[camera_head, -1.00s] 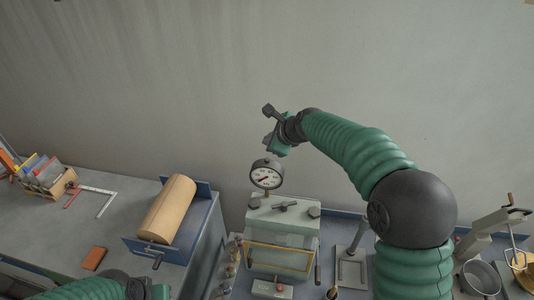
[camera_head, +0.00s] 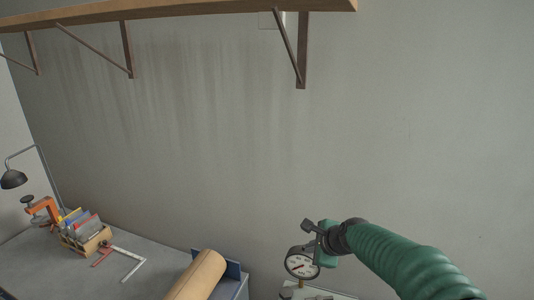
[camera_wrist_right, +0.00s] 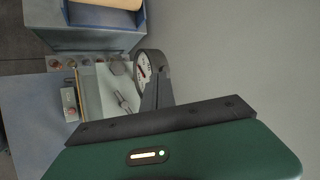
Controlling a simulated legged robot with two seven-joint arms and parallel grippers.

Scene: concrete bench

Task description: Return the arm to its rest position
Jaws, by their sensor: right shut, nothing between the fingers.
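My right arm, green with ribbed sleeves, comes in from the lower right in the head view. Its gripper (camera_head: 314,236) is shut and empty, in front of the wall and beside the round pressure gauge (camera_head: 301,263), partly overlapping it in the picture. In the right wrist view the gauge (camera_wrist_right: 143,68) shows past the dark edge of my gripper, above a pale machine body (camera_wrist_right: 88,105). I cannot tell how far the gripper is from the gauge. My left gripper is out of view.
A grey bench (camera_head: 60,272) at the left carries a box of coloured cards (camera_head: 88,240), a white square (camera_head: 130,262), an orange clamp (camera_head: 42,208) and a lamp (camera_head: 14,179). A bracketed shelf (camera_head: 180,11) crosses the wall above.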

